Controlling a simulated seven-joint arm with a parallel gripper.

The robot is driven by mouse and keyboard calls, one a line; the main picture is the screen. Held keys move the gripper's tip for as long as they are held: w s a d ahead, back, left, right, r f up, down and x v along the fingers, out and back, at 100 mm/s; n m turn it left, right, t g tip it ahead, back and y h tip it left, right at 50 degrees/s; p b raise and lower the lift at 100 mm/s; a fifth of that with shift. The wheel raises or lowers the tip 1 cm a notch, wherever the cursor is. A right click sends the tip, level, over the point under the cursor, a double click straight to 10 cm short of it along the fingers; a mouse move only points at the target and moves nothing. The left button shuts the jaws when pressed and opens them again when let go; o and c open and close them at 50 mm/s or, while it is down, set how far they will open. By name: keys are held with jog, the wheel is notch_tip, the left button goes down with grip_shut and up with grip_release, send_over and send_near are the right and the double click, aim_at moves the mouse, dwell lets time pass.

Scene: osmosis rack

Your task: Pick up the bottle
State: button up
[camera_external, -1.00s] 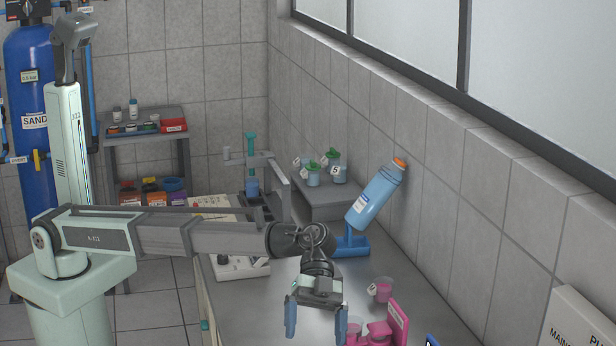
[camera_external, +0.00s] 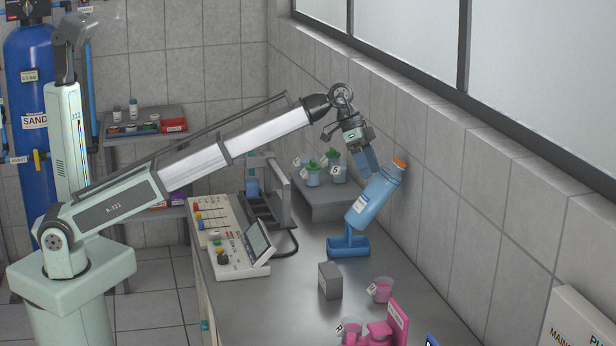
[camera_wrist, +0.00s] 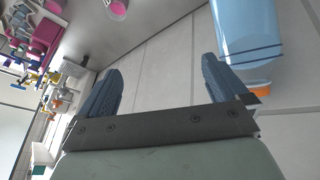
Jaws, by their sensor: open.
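The bottle (camera_external: 374,200) is light blue with an orange cap and a white label. It sits tilted in a blue stand (camera_external: 347,246) on the counter, its cap end up and to the right near the wall. My gripper (camera_external: 370,166) is at the bottle's upper part, just left of the cap in the external view. In the wrist view my gripper (camera_wrist: 160,85) has its two blue fingers spread with nothing between them. The bottle (camera_wrist: 246,35) there lies beyond and beside the right finger, partly hidden by it, with the orange cap near that finger.
Lidded jars (camera_external: 313,176) stand on a grey block behind the bottle. A grey box (camera_external: 330,281) and a pink cup (camera_external: 381,290) stand in front. A control panel (camera_external: 240,255) is at left. The tiled wall (camera_external: 450,200) is close on the right.

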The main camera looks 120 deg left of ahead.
jog(key=n+y, duration=0.2)
send_near(374, 187)
notch_tip(374, 187, up, 3)
jog(key=s+a, duration=0.1)
jog(key=a, duration=0.1)
jog(key=shift+g, duration=0.4)
jog(key=x, duration=0.8)
jog(key=shift+s+a+f, duration=0.2)
jog(key=shift+s+f, duration=0.05)
jog(key=shift+f, duration=0.2)
jog(key=shift+x, duration=2.6)
jog(key=shift+s+f, duration=0.1)
jog(key=shift+s, duration=0.05)
jog(key=shift+c, duration=0.5)
jog(key=c, duration=1.5)
